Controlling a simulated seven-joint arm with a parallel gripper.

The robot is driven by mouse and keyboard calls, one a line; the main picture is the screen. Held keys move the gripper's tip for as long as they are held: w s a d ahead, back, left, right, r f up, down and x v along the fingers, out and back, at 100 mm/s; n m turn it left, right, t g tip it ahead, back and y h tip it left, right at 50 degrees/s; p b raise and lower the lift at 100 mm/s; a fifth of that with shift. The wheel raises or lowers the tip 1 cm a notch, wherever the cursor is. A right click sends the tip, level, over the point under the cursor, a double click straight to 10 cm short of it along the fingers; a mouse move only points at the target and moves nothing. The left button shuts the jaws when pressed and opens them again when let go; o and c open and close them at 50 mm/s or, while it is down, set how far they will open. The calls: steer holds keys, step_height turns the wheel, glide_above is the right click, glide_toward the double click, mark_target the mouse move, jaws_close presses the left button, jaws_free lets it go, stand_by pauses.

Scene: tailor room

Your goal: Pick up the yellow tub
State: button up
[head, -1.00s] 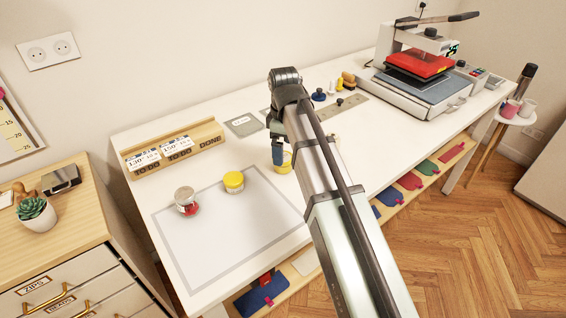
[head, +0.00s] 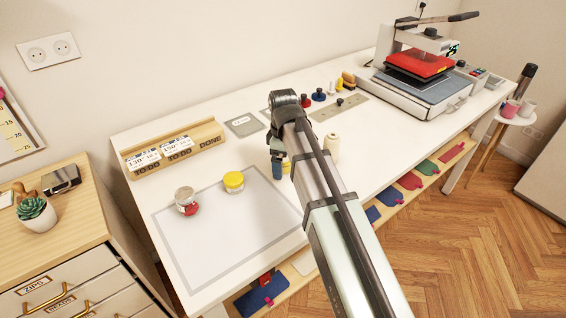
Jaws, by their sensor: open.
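A small yellow-lidded tub (head: 233,182) with a pale lower part stands upright near the back edge of the grey-bordered mat. Another yellow thing (head: 287,166) shows behind my gripper, mostly hidden by it and my arm, so I cannot tell its whole shape. My gripper (head: 278,174) points down over the table, right beside this second yellow thing in the picture. It is open; I cannot tell whether its fingers touch or straddle the yellow thing.
A clear jar with red contents (head: 187,201) stands left of the yellow-lidded tub on the mat (head: 225,245). A cream spool (head: 332,148) stands right of my arm. The wooden card rack (head: 173,147) is behind. A heat press (head: 418,75) stands far right.

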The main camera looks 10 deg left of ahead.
steer(key=shift+c, duration=0.3)
steer(key=c, duration=1.1)
steer(key=shift+o, duration=0.2)
steer(key=shift+r, duration=0.1)
